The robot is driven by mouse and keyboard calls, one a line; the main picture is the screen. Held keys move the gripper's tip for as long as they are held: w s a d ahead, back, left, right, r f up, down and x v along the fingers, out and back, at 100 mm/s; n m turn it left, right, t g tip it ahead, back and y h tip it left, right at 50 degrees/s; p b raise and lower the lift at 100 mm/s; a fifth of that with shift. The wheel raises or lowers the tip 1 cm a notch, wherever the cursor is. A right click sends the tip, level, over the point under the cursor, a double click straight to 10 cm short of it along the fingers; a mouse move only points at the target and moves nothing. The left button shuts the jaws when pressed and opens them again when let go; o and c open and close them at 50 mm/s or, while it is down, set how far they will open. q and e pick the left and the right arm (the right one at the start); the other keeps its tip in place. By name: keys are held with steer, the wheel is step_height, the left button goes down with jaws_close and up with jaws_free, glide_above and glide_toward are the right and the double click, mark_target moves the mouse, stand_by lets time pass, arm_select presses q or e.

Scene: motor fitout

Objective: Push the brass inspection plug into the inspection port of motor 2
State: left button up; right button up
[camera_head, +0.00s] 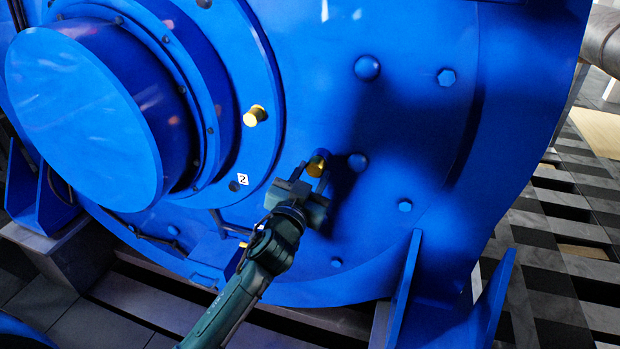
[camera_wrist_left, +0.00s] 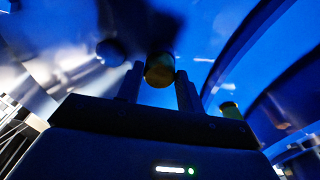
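The big blue motor (camera_head: 300,70) fills the head view and carries a white label with a 2 (camera_head: 243,179). My left gripper (camera_head: 312,173) is at its face, right of the label. The brass plug (camera_head: 317,163) sits between its fingertips, close to the blue face. In the left wrist view, the plug (camera_wrist_left: 159,70) fills the gap between the two fingers (camera_wrist_left: 159,88), which appear closed on its sides. The port is not visible behind the plug, and I cannot tell whether the plug is in it. My right gripper is out of view.
Another brass piece (camera_head: 254,116) sticks out of the motor at upper left; a brass piece also shows in the left wrist view (camera_wrist_left: 230,110). Blue bolt heads (camera_head: 367,68) stud the face. The round blue hub (camera_head: 85,118) protrudes at left. A blue support fin (camera_head: 404,290) stands at lower right.

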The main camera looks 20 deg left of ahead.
arm_select(q)
steer(key=o, duration=0.5)
steer(key=shift+c, duration=0.2)
steer(key=s+f, duration=0.1)
steer(key=s, duration=1.2)
steer(key=shift+a+f, duration=0.25)
steer(key=shift+a, duration=0.2)
